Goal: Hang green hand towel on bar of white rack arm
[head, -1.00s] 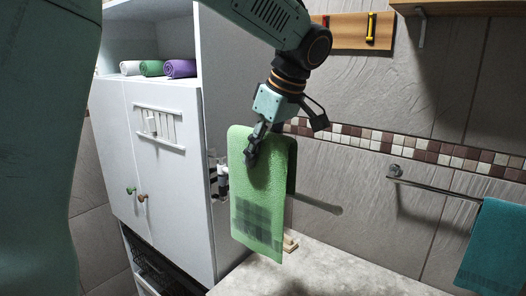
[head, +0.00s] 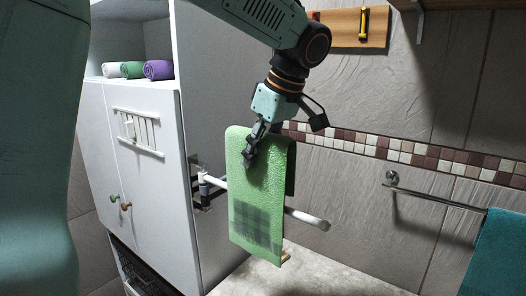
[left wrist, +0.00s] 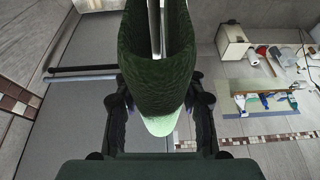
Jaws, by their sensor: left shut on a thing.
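The green hand towel (head: 258,195) hangs folded over, with a darker checked patch near its lower edge. My left gripper (head: 249,158) is shut on it near the top fold. The white rack arm (head: 308,217) sticks out from a mount on the cabinet side. Its bar passes behind the towel's front layer and shows on both sides, below the fold. I cannot tell whether the back layer lies beyond the bar. In the left wrist view the towel (left wrist: 155,75) bulges as an open loop between the fingers, with a pale bar inside. My right gripper is not in view.
A white cabinet (head: 185,130) with rolled towels (head: 132,69) on its shelf stands at left. A wall rail (head: 435,197) with a teal towel (head: 498,255) is at right. A wooden hook board (head: 348,27) hangs above. The pale counter (head: 335,275) lies below.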

